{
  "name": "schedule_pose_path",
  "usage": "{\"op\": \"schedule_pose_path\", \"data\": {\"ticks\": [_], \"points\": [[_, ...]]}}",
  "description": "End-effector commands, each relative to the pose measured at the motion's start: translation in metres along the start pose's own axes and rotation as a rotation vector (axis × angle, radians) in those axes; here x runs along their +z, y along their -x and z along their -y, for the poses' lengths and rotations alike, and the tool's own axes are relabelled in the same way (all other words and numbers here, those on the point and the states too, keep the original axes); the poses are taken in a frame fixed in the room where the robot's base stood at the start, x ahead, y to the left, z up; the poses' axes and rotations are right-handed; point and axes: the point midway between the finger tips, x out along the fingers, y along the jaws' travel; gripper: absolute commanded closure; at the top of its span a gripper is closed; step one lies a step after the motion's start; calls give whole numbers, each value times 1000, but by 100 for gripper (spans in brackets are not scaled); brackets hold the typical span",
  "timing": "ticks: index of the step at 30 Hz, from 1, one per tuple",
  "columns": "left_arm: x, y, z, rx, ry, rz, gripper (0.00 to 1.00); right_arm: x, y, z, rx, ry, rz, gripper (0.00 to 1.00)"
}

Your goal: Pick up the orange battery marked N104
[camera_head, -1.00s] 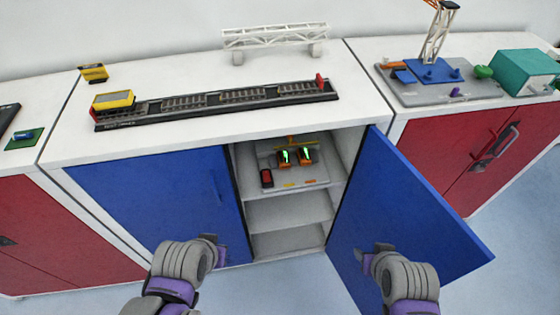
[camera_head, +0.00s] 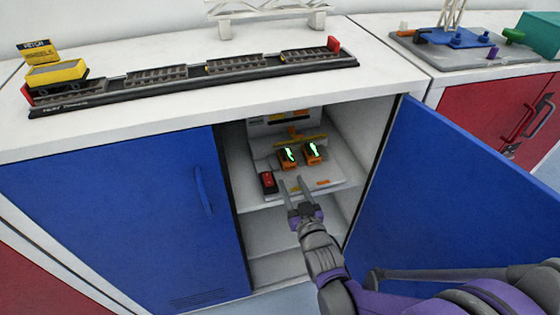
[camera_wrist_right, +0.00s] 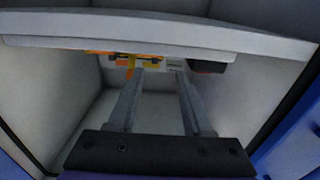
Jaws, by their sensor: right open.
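Two orange batteries with green lit marks, a left one (camera_head: 288,157) and a right one (camera_head: 313,153), stand side by side on a small station on the cabinet's upper shelf. Their markings are too small to read, so I cannot tell which is N104. My right gripper (camera_head: 292,183) is open and empty at the front of that shelf, its fingers pointing inward, apart from both batteries. In the right wrist view the open fingers (camera_wrist_right: 160,75) show with orange parts (camera_wrist_right: 112,54) beyond them, partly hidden by a white panel. My left gripper is out of view.
A red and black block (camera_head: 268,182) sits left of the fingers on the shelf. The blue door (camera_head: 460,190) stands open at the right; the other blue door (camera_head: 125,220) is shut. A track with a yellow wagon (camera_head: 57,75) lies on the cabinet top.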

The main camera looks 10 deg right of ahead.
Motion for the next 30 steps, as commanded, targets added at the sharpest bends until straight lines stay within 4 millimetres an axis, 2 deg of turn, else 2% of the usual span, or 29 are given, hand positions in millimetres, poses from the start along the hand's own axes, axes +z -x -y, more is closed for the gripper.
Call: {"op": "schedule_pose_path", "data": {"ticks": [3, 11, 18, 22, 28, 30], "points": [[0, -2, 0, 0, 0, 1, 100, 0, -18, 0, 0, 0, 1, 50], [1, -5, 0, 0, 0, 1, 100, -4, -40, -4, 1, 1, 2, 50], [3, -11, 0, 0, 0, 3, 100, -9, -74, -8, 0, -1, 2, 50], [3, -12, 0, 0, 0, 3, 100, -10, -81, -8, 0, -1, 2, 50], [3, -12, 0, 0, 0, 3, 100, -10, -81, -8, 0, 0, 2, 50], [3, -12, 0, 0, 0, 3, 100, -10, -80, -8, 0, 0, 2, 63]]}}
